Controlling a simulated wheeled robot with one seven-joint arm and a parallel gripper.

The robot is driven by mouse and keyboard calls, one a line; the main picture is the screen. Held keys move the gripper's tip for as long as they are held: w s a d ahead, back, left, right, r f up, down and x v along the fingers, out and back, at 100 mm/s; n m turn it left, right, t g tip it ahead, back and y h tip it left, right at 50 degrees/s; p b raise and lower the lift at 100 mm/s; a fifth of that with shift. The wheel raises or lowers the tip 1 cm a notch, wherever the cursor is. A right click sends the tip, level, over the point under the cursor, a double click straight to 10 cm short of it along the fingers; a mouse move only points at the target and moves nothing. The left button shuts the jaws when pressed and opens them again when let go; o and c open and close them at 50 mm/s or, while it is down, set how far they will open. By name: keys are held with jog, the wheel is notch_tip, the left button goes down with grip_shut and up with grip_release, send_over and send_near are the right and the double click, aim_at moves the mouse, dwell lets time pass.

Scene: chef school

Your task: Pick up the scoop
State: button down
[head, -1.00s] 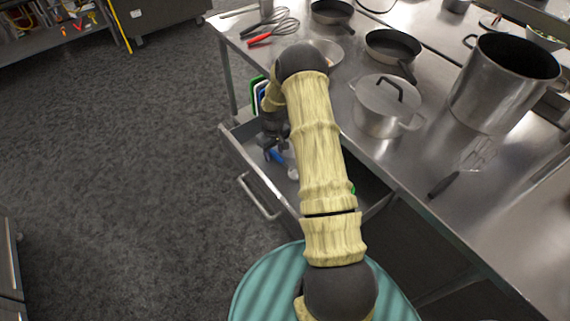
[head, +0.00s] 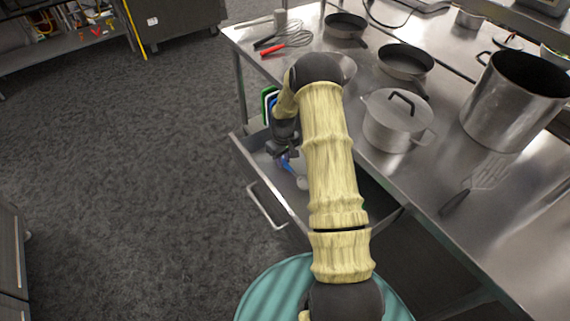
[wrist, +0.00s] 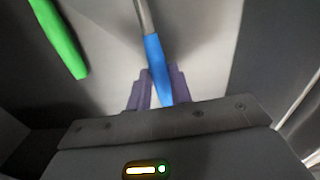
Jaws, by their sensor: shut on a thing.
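The scoop has a blue handle (wrist: 155,60) and a metal shaft that runs up out of the wrist view. In the head view its blue handle (head: 288,165) lies in the open drawer, with a pale round end (head: 302,183) beside my arm. My gripper (wrist: 159,84) is shut on the blue handle near its end, with a purple finger on each side. In the head view my gripper (head: 284,153) is low inside the drawer. The scoop's far end is out of the wrist view.
The drawer (head: 245,160) is pulled out under the steel counter. A green handle (wrist: 62,40) lies left of the scoop. A lidded pot (head: 385,130), a tall pot (head: 505,115), pans and whisks stand on the counter above. The floor at left is clear.

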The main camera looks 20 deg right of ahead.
notch_tip(320, 180, up, 9)
jog(key=shift+f+b, duration=0.2)
jog(key=shift+b, duration=0.25)
dwell(1.3)
